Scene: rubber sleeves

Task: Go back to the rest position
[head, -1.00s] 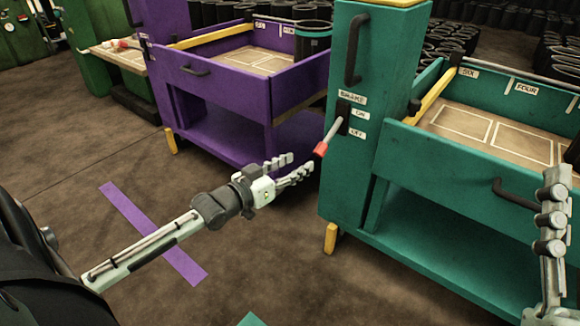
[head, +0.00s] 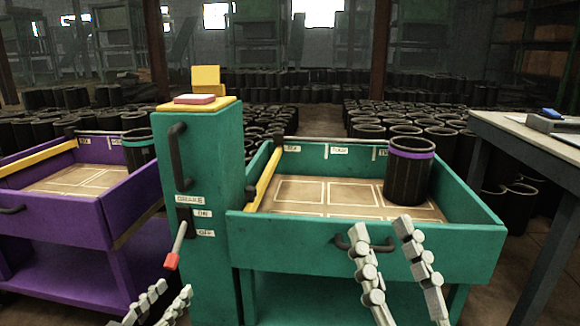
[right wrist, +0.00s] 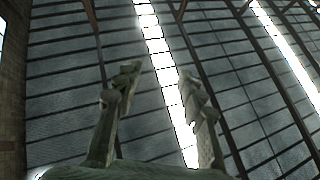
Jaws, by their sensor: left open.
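My left gripper (head: 166,303) is low in the head view, in front of the teal cart's post (head: 205,130). It is open and empty, and only its finger ends show. My right gripper (head: 383,225) is in front of the teal cart (head: 365,245), with its fingers apart and overlapping the drawer front in the picture. In the right wrist view its open fingers (right wrist: 165,80) point up at the roof with nothing between them.
A brake lever with a red tip (head: 172,262) is on the post. A black sleeve with a purple band (head: 408,178) stands in the teal tray. The purple cart (head: 75,225) is at the left, and a grey table (head: 500,135) is at the right.

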